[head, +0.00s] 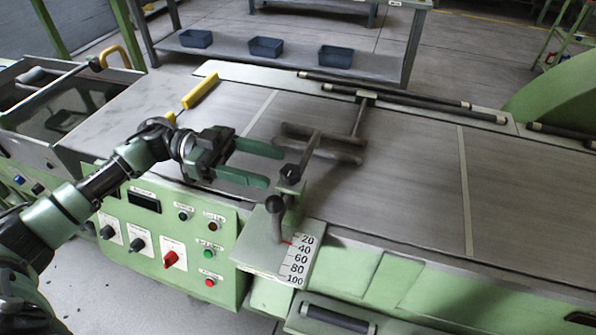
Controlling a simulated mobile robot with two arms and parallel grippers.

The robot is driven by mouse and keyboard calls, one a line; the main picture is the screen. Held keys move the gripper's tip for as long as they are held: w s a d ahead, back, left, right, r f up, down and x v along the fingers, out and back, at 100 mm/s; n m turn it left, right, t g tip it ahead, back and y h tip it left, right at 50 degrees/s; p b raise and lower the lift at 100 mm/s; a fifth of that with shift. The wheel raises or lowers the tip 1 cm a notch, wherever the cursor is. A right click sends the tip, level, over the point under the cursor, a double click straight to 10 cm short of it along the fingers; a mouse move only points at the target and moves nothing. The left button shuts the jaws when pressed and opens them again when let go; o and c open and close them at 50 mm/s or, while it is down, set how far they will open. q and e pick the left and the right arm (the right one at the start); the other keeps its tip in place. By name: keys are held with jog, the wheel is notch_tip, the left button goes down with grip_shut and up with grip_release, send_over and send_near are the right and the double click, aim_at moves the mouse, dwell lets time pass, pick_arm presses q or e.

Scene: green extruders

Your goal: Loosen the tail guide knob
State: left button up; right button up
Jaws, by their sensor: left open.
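The tail guide is a grey bar assembly (322,152) lying across the conveyor belt, joined to a green bracket (293,200) at the belt's near edge. A dark knob (290,173) sits on top of the bracket. A lever with a round dark end (274,204) stands beside it, next to a white scale plate (298,262) marked 20 to 100. My left gripper (275,167) is open, with its green fingers pointing right toward the bracket. Its fingertips are close to the dark knob; I cannot tell if they touch it. My right gripper is out of view.
A control panel (160,235) with switches and buttons is below my left gripper. A yellow handle (200,90) stands at the belt's far left. Dark rails (400,92) run along the far edge. The belt's right part is clear. Blue bins (265,48) sit on a shelf behind.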

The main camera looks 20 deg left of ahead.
aim_at(294, 170)
pick_arm(q)
jog(key=d, duration=0.3)
jog(key=d+p, duration=0.1)
jog(key=d, duration=0.1)
jog(key=shift+s+d+r, duration=0.15)
jog(key=shift+s+r, duration=0.05)
jog(key=shift+s, duration=0.05)
jog(key=shift+d+f, duration=0.1)
jog(key=shift+d, duration=0.35)
grip_shut()
jog(key=shift+t+p, duration=0.3)
jog(key=shift+p, duration=0.4)
jog(key=n+t+y+p, duration=0.1)
jog(key=n+t+p, duration=0.1)
jog(key=t+p, duration=0.1)
jog(key=n+t+y+p, duration=0.1)
jog(key=n+t+p, duration=0.1)
jog(key=t+p, duration=0.1)
jog(key=n+t+p, duration=0.2)
jog(key=t+p, duration=0.1)
jog(key=p, duration=0.1)
jog(key=shift+r+n+t+y+p, duration=0.25)
jog(key=shift+n+t+y+p, duration=0.05)
jog(key=shift+n+y+p, duration=0.1)
jog(key=shift+w+f+n+t+y+p, duration=0.15)
jog(key=shift+f+n+t+y+p, duration=0.05)
jog(key=shift+n+t+y+p, duration=1)
jog(key=shift+a+t, duration=0.1)
jog(key=shift+t, duration=0.2)
